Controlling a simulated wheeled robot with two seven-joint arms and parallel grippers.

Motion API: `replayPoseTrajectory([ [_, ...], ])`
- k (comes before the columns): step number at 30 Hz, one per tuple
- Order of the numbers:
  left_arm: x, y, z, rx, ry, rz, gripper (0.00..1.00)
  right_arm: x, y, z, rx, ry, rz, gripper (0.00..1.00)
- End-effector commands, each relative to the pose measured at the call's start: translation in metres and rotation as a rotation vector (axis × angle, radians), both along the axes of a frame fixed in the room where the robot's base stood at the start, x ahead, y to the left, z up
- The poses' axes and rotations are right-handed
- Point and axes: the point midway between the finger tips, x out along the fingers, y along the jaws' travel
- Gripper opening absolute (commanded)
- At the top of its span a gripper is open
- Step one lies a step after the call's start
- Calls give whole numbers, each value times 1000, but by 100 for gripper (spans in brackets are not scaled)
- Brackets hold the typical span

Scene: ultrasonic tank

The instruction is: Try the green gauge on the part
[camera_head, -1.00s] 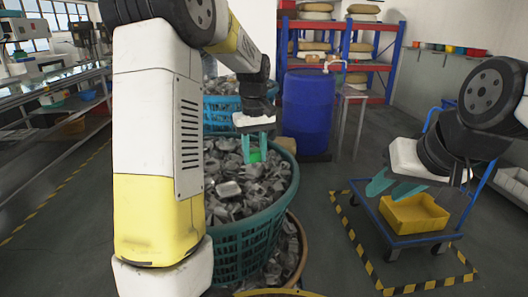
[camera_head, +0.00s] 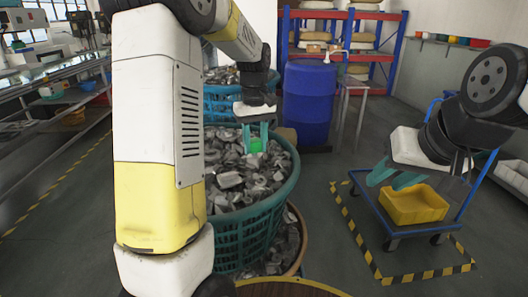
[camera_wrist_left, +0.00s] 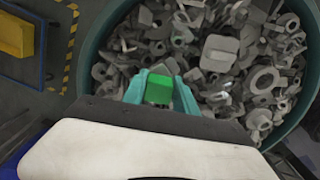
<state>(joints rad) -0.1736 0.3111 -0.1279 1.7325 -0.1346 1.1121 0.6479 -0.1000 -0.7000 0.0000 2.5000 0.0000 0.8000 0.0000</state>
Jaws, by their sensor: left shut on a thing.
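The green gauge (camera_head: 255,146) is a small bright green block between the teal fingers of my left gripper (camera_head: 256,144). In the left wrist view the gauge (camera_wrist_left: 159,90) sits between both fingers (camera_wrist_left: 162,92), which are shut on it. It is held over a teal basket (camera_head: 250,228) full of grey metal parts (camera_head: 230,180). Which of these is the part of the task I cannot tell. My right gripper (camera_head: 394,176) has its teal fingers apart, with nothing seen between them, in front of the blue trolley.
A yellow bin (camera_head: 414,204) sits on the blue trolley (camera_head: 392,227) at the right, inside a striped floor marking. A blue barrel (camera_head: 308,103) stands behind the basket. A round-topped object (camera_head: 290,288) shows at the bottom edge. Racks line the left and back.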

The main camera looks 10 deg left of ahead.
Motion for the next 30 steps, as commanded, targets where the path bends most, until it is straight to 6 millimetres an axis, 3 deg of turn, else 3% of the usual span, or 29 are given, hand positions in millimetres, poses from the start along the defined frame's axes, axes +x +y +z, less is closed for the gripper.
replayPoseTrajectory([
  [30,0,0,31,0,0,0,0,0,0,0,0,0,0,36],
])
